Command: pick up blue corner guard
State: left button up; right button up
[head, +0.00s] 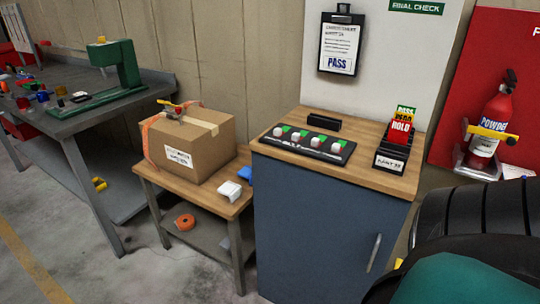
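The blue corner guard (246,174) seems to be the small blue piece on the wooden top of the low table (222,207). Neither of my grippers shows in the head view.
The blue cabinet (318,230) stands right of the low table, with a tray of switches (309,145) and a card holder (392,158) on top. Black tyre-like shapes (480,228) fill the lower right. The floor (130,275) at lower left is clear.

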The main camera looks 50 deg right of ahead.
aim_at(245, 172)
jog(key=z, duration=1.35)
